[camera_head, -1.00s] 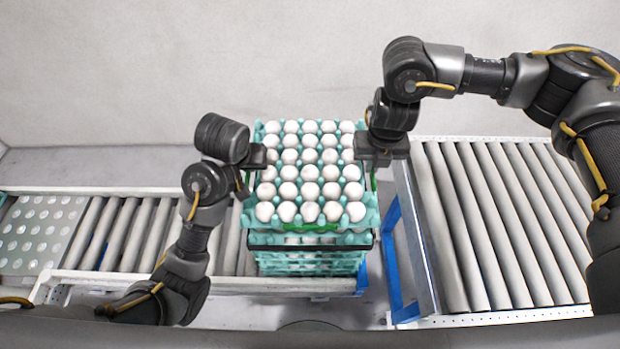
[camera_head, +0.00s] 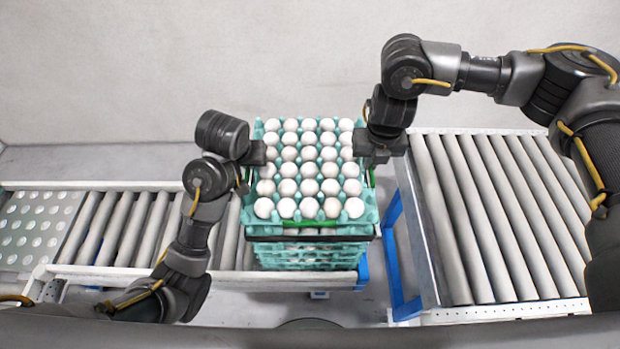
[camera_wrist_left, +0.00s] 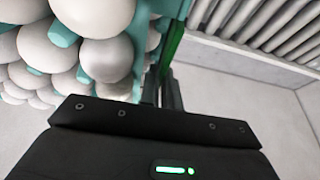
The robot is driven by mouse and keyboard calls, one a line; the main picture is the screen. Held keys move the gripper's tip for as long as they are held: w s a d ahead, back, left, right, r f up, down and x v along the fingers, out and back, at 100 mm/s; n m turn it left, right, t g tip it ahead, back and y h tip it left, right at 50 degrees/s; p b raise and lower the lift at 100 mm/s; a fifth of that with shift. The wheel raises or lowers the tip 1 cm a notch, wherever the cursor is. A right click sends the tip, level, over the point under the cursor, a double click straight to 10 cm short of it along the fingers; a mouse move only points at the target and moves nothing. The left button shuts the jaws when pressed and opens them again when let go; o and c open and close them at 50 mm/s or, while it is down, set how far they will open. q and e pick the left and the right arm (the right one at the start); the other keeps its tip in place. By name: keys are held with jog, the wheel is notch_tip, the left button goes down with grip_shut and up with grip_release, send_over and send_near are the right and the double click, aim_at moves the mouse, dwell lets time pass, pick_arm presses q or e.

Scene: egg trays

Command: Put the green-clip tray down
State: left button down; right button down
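The green-clip tray (camera_head: 289,221) is teal, full of white eggs, with a green strip along its front and green clips at its sides. It sits level on or just above a stack of teal egg trays (camera_head: 310,257); I cannot tell whether they fully touch. My left gripper (camera_head: 246,182) is at the tray's left side. In the left wrist view its fingers (camera_wrist_left: 163,88) close on the green clip (camera_wrist_left: 174,42) beside the eggs. My right gripper (camera_head: 370,174) is at the tray's right side, shut on its edge, fingertips partly hidden.
A wider roller table (camera_head: 500,210) stands at right. A blue post (camera_head: 391,225) stands between. A pale wall is behind.

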pick_arm(q)
jog(key=shift+w+f, duration=0.1)
jog(key=shift+f, duration=0.3)
pick_arm(e)
jog(key=shift+w+f, duration=0.15)
jog(key=shift+f, duration=0.25)
pick_arm(q)
jog(key=shift+f+b, duration=0.45)
jog(key=shift+b, duration=0.3)
pick_arm(e)
jog(key=shift+f, duration=0.45)
pick_arm(q)
jog(key=c, duration=2)
grip_release()
jog(key=shift+s+f, duration=0.1)
jog(key=shift+s, duration=0.1)
jog(key=shift+c, duration=0.2)
pick_arm(e)
jog(key=c, duration=2)
grip_release()
jog(key=shift+s+d, duration=0.1)
jog(key=shift+s, duration=0.1)
jog(key=shift+c, duration=0.2)
pick_arm(q)
jog(key=o, duration=0.4)
pick_arm(e)
jog(key=o, duration=0.4)
